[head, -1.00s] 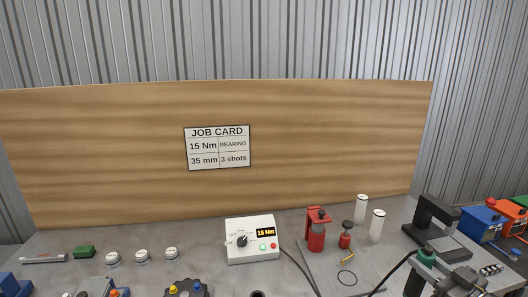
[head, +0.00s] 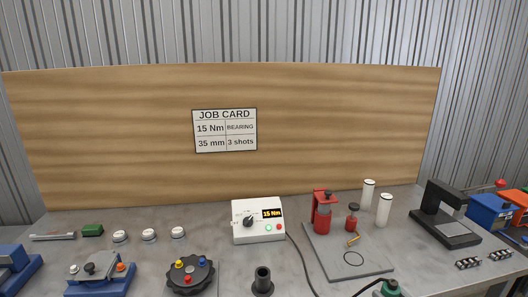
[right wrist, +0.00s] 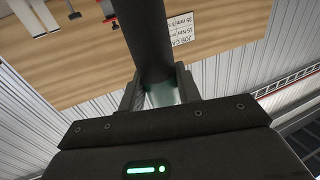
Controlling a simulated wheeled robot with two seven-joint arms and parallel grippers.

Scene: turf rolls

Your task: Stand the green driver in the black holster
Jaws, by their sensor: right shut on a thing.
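The green driver (head: 390,287) shows at the bottom edge of the head view, right of centre, with its cable beside it. In the right wrist view its dark body (right wrist: 150,40) rises between the fingers, with a green part low between them. My right gripper (right wrist: 161,90) is shut on the driver; in the head view it is mostly cut off by the bottom edge. The black holster (head: 262,279) is an upright open tube on the bench, left of the driver and apart from it. My left gripper is not in view.
A white controller (head: 257,221) reading 15 Nm stands behind the holster. A black knobbed fixture (head: 190,276) is left of the holster. A grey plate (head: 340,262) with red parts lies to the right. A black press (head: 445,220) stands farther right.

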